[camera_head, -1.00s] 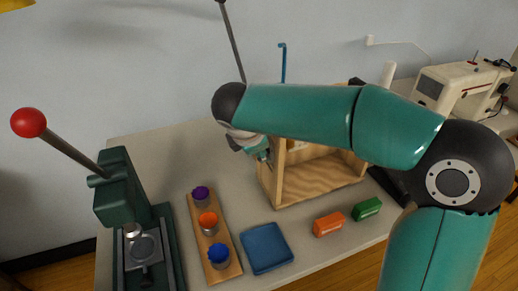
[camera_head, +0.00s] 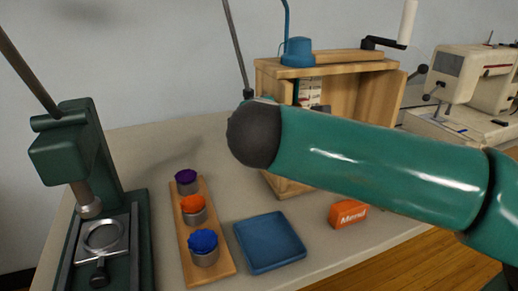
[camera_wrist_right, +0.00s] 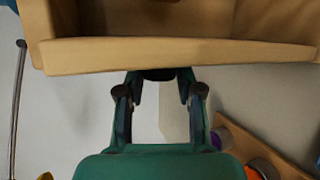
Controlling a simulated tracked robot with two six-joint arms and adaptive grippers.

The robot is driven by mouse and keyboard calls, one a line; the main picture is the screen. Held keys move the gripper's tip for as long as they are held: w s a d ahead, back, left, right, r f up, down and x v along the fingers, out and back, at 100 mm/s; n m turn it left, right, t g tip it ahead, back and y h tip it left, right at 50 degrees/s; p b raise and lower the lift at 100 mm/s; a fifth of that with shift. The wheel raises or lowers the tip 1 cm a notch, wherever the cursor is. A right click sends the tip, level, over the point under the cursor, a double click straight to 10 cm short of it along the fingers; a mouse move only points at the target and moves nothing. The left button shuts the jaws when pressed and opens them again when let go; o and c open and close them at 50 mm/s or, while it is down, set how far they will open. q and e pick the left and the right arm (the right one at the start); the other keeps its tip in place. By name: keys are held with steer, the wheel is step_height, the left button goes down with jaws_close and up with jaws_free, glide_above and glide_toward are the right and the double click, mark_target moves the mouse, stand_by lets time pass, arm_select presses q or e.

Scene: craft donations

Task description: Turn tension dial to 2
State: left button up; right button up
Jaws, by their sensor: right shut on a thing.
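The wooden cabinet (camera_head: 284,66) stands behind my right arm, with a blue fitting (camera_head: 298,52) on its top. In the right wrist view, the cabinet's wooden edge (camera_wrist_right: 90,57) runs across above my right gripper (camera_wrist_right: 159,88). The gripper's fingers are closed on a dark piece (camera_wrist_right: 158,74) just below that edge. It seems to be the tension dial, but its markings and setting cannot be read. In the head view, my right arm hides the gripper and the dial. My left gripper is not in view.
A green press (camera_head: 72,155) stands at the left. A wooden strip (camera_head: 222,258) holds purple, orange and blue-topped tins beside a blue tray (camera_head: 270,243). An orange box (camera_head: 347,214) lies near the table's front. A sewing machine (camera_head: 470,75) stands at the back right.

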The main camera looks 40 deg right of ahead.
steer(key=shift+f+m+t+h+b, duration=0.25)
steer(key=shift+m+t+h+b, duration=0.5)
steer(key=shift+b, duration=1.05)
steer(key=shift+f+m+t+h+b, duration=0.1)
steer(key=shift+f+t+h+b, duration=0.25)
steer(key=shift+t+b, duration=1.15)
steer(key=shift+f+m+t+h+b, duration=0.15)
steer(key=shift+m+t+h+b, duration=0.45)
steer(key=shift+b, duration=1.5)
steer(key=o, duration=1.1)
steer(key=shift+o, duration=0.3)
steer(key=shift+r, duration=0.15)
